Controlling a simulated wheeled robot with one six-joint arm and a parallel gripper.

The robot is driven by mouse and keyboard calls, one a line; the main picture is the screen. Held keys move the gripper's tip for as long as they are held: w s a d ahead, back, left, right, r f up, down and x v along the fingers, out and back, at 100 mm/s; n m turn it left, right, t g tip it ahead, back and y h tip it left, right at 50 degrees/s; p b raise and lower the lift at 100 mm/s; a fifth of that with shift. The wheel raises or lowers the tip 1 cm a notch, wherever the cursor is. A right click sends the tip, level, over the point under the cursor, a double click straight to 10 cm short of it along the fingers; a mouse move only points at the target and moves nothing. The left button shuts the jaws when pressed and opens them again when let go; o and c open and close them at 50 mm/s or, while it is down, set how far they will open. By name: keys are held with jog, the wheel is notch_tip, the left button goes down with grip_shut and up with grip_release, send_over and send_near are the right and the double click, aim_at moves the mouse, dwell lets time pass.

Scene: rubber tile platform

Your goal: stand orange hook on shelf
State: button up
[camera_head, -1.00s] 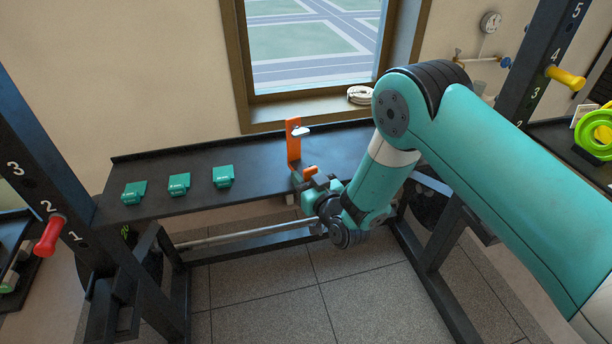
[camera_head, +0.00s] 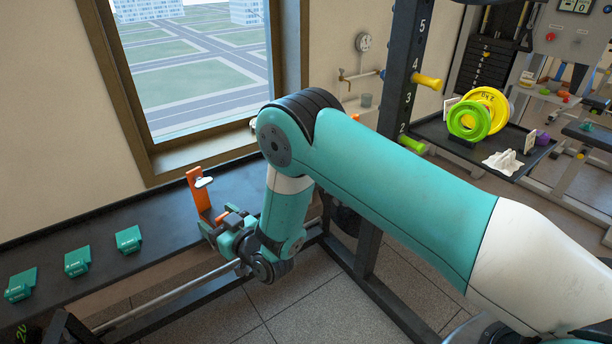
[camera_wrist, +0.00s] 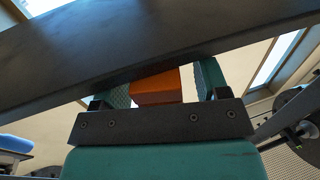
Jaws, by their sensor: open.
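The orange hook (camera_head: 196,192) stands upright on the dark shelf (camera_head: 165,205), near its front edge, with a small white piece at its upper part. My gripper (camera_head: 221,222) is at the hook's lower end, at the shelf's front edge. In the wrist view an orange block of the hook (camera_wrist: 155,88) lies between the two teal fingers of my gripper (camera_wrist: 164,84). The fingers are open, with a visible gap on the right side; contact on the left is unclear. The hook's base is partly hidden by my gripper.
Several teal blocks, one of them here (camera_head: 128,240), lie on the shelf left of the hook. A metal bar (camera_head: 165,298) runs below the shelf front. A dark upright post (camera_head: 385,140) with coloured pegs stands right. The shelf between hook and blocks is clear.

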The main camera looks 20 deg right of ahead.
notch_tip(320, 180, up, 7)
jog(key=p, duration=0.5)
jog(key=s+d+r+m+h+p, duration=0.1)
jog(key=d+h+p, duration=0.1)
jog(key=d, duration=0.7)
jog(key=s+d+r+m+t+h+p, duration=0.1)
jog(key=s+d+r+m+h+p, duration=0.1)
jog(key=d, duration=0.7)
jog(key=s+d+r+m+t+h+p, duration=0.1)
jog(key=d+h+p, duration=0.3)
jog(key=d, duration=0.5)
jog(key=shift+s+d+r+m, duration=0.2)
jog(key=shift+s+r+m, duration=0.15)
jog(key=shift+m, duration=0.35)
jog(key=w+a+r+g+y, duration=0.1)
jog(key=w+a+r+g, duration=0.3)
jog(key=r, duration=0.4)
jog(key=s+a+r+n+g+y, duration=0.1)
jog(key=s+a+r+g+y, duration=0.2)
jog(key=s+a+r+g, duration=0.35)
jog(key=s+r+n+g, duration=0.2)
jog(key=s+r, duration=0.4)
jog(key=s, duration=0.7)
jog(key=s+r+n+g, duration=0.3)
jog(key=s+r+g, duration=0.2)
jog(key=s, duration=0.7)
jog(key=shift+s+a+r+n+h, duration=0.3)
jog(key=shift+s+a+r+h, duration=0.1)
jog(key=shift+r, duration=0.15)
